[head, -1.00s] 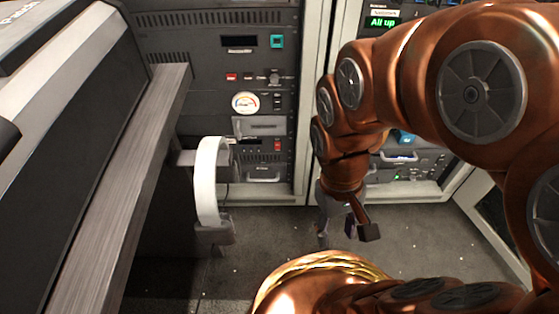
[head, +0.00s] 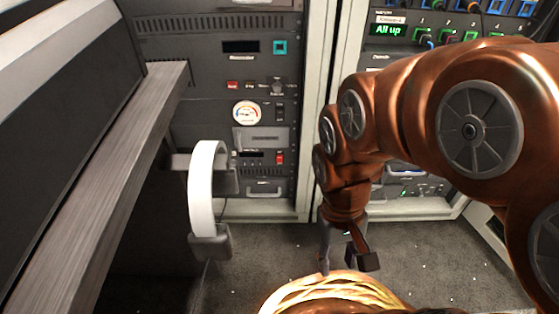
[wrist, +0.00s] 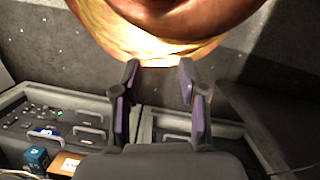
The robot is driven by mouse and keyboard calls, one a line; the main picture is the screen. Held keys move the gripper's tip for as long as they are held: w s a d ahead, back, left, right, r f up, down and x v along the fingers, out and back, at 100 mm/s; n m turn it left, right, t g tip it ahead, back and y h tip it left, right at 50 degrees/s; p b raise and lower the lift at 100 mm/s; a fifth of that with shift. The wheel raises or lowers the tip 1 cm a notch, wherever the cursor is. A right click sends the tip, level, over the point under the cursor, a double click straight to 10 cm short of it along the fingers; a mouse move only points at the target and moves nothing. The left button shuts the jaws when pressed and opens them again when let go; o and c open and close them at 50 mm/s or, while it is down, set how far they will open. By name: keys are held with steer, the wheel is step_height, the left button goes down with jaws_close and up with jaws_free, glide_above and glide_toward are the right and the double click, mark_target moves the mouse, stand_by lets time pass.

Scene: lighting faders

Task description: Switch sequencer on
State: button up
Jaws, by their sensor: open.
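The left rack (head: 215,100) stands ahead with several panels. One panel carries a small dark display and a teal square button (head: 280,47); its label below the display is too small to read surely, so I cannot tell whether it is the sequencer. Lower panels hold a red switch (head: 232,85), a round knob (head: 277,87), a round white meter (head: 246,112) and a red rocker switch (head: 280,158). My gripper (head: 346,266) points down above the floor, open and empty, apart from the rack. In the wrist view its two fingers (wrist: 158,75) are spread with nothing between them.
A desk with a wooden edge (head: 100,190) fills the left side. White headphones (head: 202,185) hang beside it, in front of the rack. A second rack with an "All up" display (head: 388,29) stands at right, partly behind my arm. Carpeted floor (head: 250,265) is clear between.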

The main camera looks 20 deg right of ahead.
steer(key=shift+r, duration=0.2)
steer(key=shift+c, duration=0.8)
steer(key=shift+g, duration=0.3)
steer(key=r+p, duration=0.4)
steer(key=s+r+p, duration=0.1)
steer(key=r+p, duration=0.3)
steer(key=s+r+p, duration=0.1)
steer(key=r+p, duration=0.3)
steer(key=shift+s+r, duration=0.2)
steer(key=shift+r, duration=0.1)
jaws_close()
steer(key=shift+s, duration=0.2)
steer(key=shift+a, duration=0.1)
